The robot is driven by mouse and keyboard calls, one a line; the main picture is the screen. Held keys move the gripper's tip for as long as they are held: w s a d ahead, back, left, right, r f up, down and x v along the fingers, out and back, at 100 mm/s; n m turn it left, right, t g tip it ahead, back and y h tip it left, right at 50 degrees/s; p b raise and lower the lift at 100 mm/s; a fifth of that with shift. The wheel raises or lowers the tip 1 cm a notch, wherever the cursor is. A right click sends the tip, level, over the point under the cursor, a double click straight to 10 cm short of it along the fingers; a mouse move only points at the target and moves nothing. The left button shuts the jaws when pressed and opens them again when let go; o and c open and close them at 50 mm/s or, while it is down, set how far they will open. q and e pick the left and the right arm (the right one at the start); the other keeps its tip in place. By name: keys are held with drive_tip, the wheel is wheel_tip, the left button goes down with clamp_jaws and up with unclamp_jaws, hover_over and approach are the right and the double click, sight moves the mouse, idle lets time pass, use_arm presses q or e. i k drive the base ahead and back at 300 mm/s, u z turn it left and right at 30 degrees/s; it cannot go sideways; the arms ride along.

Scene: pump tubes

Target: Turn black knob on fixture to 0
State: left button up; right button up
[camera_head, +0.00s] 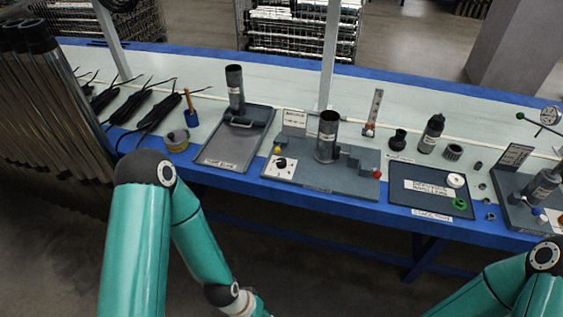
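The fixture (340,176) is a grey plate on the workbench, with a dark upright cylinder and stepped grey blocks on it. The black knob (281,162) sits on a white panel (276,173) at the fixture's front left corner. Its pointer setting and the panel marks are too small to read. A yellow knob (277,150) is just behind it, and a red knob (377,174) is at the fixture's right end. My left arm comes in at the lower left and my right arm at the lower right.
A grey tray (213,158) with a dark cylinder stands left of the fixture. A dark tray (408,200) with white and green rings lies to its right. Black cables and a tape roll (177,140) lie farther left. The blue front edge borders open floor.

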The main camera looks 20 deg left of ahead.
sight(280, 163)
drive_tip(key=k, duration=1.3)
drive_tip(key=u, duration=0.5)
drive_tip(key=i, duration=1)
drive_tip(key=u, duration=0.5)
drive_tip(key=i, duration=1.1)
drive_tip(key=z, duration=0.85)
drive_tip(key=i, duration=0.3)
drive_tip(key=z, duration=0.1)
drive_tip(key=k, duration=0.9)
drive_tip(key=z, duration=0.15)
drive_tip(key=i, duration=0.5)
drive_tip(key=u, duration=0.05)
